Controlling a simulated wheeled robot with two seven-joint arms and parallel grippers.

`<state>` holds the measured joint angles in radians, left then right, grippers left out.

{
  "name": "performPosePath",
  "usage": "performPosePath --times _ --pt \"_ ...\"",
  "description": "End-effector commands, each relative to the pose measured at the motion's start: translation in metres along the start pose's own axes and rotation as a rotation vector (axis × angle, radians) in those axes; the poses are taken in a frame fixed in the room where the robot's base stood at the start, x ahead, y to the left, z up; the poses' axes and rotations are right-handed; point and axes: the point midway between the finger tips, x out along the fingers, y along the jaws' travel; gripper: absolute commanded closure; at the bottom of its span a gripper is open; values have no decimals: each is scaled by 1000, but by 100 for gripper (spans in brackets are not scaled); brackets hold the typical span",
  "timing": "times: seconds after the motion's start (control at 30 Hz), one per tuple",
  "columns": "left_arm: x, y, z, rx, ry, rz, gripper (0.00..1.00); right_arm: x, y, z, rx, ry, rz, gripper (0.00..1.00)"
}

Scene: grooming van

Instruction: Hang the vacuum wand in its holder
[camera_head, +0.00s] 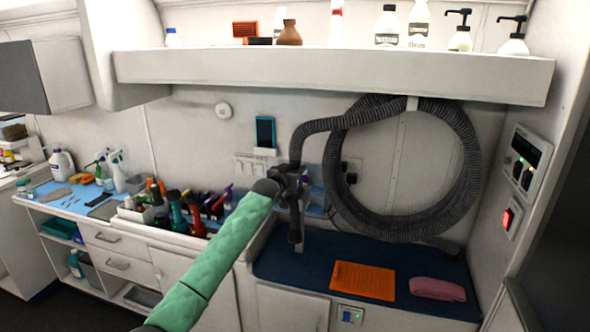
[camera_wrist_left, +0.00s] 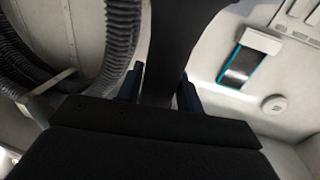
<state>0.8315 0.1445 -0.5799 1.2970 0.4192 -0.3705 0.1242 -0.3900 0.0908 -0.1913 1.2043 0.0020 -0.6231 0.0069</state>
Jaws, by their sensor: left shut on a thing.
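My left arm, in a green sleeve, reaches up from the bottom of the head view. Its gripper (camera_head: 291,187) is shut on the dark vacuum wand (camera_head: 296,228), which hangs roughly upright above the blue counter. The ribbed grey hose (camera_head: 318,127) runs from the wand's top to a large coil on the wall. In the left wrist view the black wand (camera_wrist_left: 171,45) passes between the two fingers (camera_wrist_left: 160,92). A white slotted wall fitting (camera_head: 247,168) is left of the wand; I cannot tell whether it is the holder. My right gripper is not in view.
An orange mat (camera_head: 363,281) and a folded pink towel (camera_head: 437,289) lie on the blue counter (camera_head: 292,262). A bin of bottles and tools (camera_head: 181,212) stands left. A white shelf (camera_head: 330,68) overhangs. A teal-framed device (camera_head: 265,132) is on the wall.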

Motion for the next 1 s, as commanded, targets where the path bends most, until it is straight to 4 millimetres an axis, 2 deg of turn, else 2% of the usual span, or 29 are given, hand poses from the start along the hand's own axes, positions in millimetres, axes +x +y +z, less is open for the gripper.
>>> performPosePath --times 0.43,0.47,0.57,0.77,0.93,1.0 --pt "0 0 3 0 2 0 91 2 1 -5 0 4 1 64" --pt "0 0 3 0 2 0 60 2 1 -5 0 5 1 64" --pt "0 0 4 0 2 0 40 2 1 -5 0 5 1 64" --pt "0 0 4 0 1 0 38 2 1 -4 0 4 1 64" --pt "0 0 6 0 -1 0 9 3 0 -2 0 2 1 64" --pt "0 0 6 0 -1 0 9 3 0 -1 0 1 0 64"
